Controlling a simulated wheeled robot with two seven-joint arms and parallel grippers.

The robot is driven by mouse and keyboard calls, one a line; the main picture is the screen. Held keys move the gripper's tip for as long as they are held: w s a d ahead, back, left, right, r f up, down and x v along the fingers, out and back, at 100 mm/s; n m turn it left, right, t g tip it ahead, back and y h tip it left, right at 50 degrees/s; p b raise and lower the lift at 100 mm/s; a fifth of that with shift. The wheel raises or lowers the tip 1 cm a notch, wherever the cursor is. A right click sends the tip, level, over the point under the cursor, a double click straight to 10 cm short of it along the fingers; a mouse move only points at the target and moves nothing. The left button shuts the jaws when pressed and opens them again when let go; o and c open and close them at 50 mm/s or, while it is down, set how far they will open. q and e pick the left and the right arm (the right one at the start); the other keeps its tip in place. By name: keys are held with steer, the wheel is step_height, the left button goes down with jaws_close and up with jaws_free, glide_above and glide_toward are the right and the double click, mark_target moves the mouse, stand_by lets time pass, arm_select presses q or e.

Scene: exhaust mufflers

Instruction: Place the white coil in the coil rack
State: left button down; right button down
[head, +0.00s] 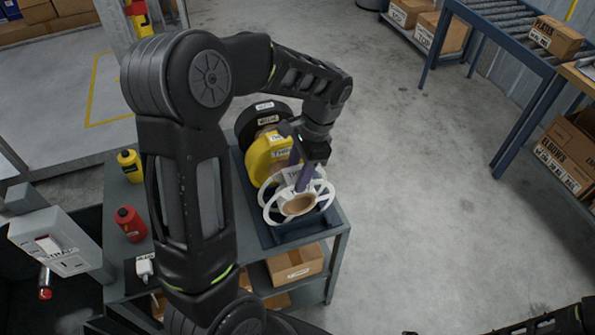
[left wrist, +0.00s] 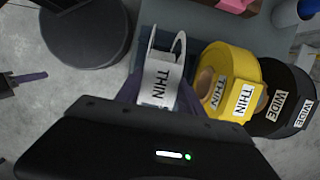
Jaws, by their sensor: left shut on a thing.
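The white coil (head: 271,211), a spoked spool with a brown core, is upright at the near end of the row of coils. It also shows in the left wrist view (left wrist: 161,78), labelled THIN. My left gripper (head: 304,178) reaches down from above, its purple fingers shut on the white coil. The blue-grey coil rack (head: 290,238) lies under the coils on the table. The white coil is over its near end; I cannot tell whether it rests on the rack. A dark piece with a purple finger at the left wrist view's left edge looks like my right gripper (left wrist: 26,78); its opening is unclear.
A yellow coil (head: 257,160) and a black coil (head: 246,122) stand behind the white one. Cardboard boxes (head: 296,265) lie on the lower shelf. Floor right of the table is clear.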

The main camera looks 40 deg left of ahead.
arm_select(q)
steer(key=c, duration=0.7)
jaws_free()
steer(key=shift+f, duration=0.1)
steer(key=shift+r, duration=0.25)
steer(key=v, duration=0.7)
steer(key=shift+w+b, duration=0.15)
steer(key=shift+b, duration=0.25)
steer(key=p+v, duration=0.4)
steer(key=shift+d+r, duration=0.1)
steer(key=shift+r, duration=0.3)
